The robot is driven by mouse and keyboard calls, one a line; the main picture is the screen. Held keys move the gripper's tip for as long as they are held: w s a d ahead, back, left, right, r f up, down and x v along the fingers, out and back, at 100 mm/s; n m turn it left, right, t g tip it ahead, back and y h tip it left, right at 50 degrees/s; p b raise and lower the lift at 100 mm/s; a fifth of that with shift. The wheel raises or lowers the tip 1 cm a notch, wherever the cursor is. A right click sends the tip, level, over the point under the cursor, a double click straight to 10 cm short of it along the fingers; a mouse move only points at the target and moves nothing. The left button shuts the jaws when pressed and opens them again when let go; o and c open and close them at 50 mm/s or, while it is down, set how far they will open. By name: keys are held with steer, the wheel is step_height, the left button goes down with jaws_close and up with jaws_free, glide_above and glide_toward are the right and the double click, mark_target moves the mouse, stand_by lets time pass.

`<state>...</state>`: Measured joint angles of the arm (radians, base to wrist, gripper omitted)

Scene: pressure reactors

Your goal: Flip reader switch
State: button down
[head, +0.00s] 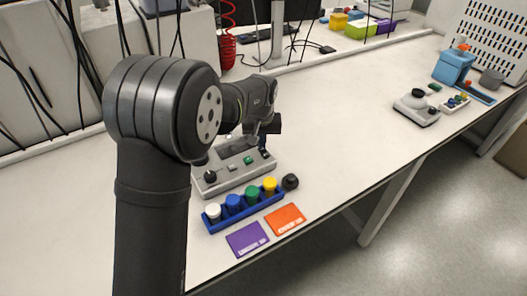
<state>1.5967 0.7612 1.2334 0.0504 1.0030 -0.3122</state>
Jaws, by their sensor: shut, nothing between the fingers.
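The reader is a light grey box (232,175) on the white bench. It has a black round knob (210,177) at its left and a small green part (248,160) on top. My gripper (263,143) is small and dark in the head view, pointing down over the right back end of the reader. It is shut and empty. A dark upright piece at that end lies right by the fingertips; I cannot tell whether it is the switch or whether the fingers touch it. My arm hides part of the area behind the reader.
A blue rack (245,210) with several coloured-capped vials stands in front of the reader. A black cap (290,182), a purple card (247,239) and an orange card (286,219) lie nearby. A second grey device (416,110) stands far right. The bench between is clear.

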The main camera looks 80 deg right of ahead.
steer(key=shift+f, duration=0.55)
steer(key=shift+r, duration=3.55)
steer(key=shift+f, duration=0.1)
step_height(320, 180, down, 7)
steer(key=shift+r, duration=0.1)
